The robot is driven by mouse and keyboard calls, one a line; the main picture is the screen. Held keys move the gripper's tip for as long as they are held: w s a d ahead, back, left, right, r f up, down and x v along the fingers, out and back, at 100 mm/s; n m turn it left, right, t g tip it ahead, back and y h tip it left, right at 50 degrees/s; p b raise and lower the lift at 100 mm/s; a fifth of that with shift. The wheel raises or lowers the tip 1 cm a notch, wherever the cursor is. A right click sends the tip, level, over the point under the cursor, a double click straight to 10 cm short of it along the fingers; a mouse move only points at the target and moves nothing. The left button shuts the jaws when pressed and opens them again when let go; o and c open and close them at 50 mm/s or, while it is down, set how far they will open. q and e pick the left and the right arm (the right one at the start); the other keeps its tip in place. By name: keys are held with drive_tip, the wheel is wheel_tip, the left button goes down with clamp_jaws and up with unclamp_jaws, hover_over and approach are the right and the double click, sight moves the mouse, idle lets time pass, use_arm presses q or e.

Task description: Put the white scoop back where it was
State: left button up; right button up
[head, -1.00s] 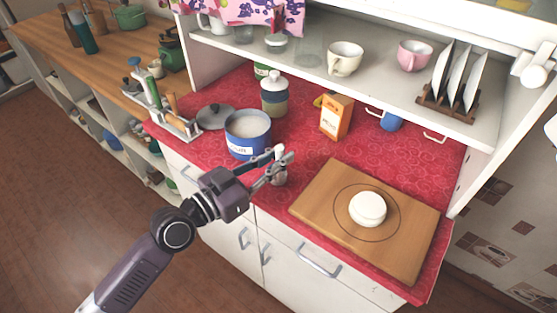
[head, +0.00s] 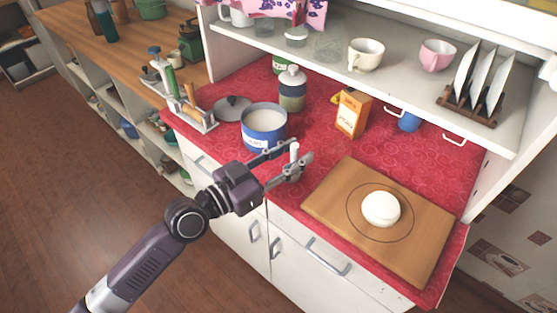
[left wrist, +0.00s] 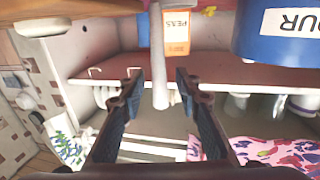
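The white scoop (head: 294,153) stands upright near the counter's front edge, in front of the blue-and-white flour canister (head: 263,133). Its pale handle rises between the fingers of my left gripper (head: 299,150); its lower end is partly hidden by a finger. In the left wrist view the scoop's handle (left wrist: 158,55) runs between the two fingertips of my left gripper (left wrist: 159,82), with a gap on each side. That gripper is open. The open canister holds white contents and also shows in the left wrist view (left wrist: 276,42). My right gripper is not in view.
A dark lid (head: 232,105) lies behind the canister, beside a lidded jar (head: 291,92). An orange peas box (head: 353,114) stands farther right. A wooden board (head: 333,189) with a round white item (head: 381,209) fills the right front. A shelf (head: 400,82) overhangs the counter's back.

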use_arm(q)
drive_tip(key=b+v, duration=0.5)
drive_tip(key=v, duration=0.7)
drive_tip(key=shift+r, duration=0.1)
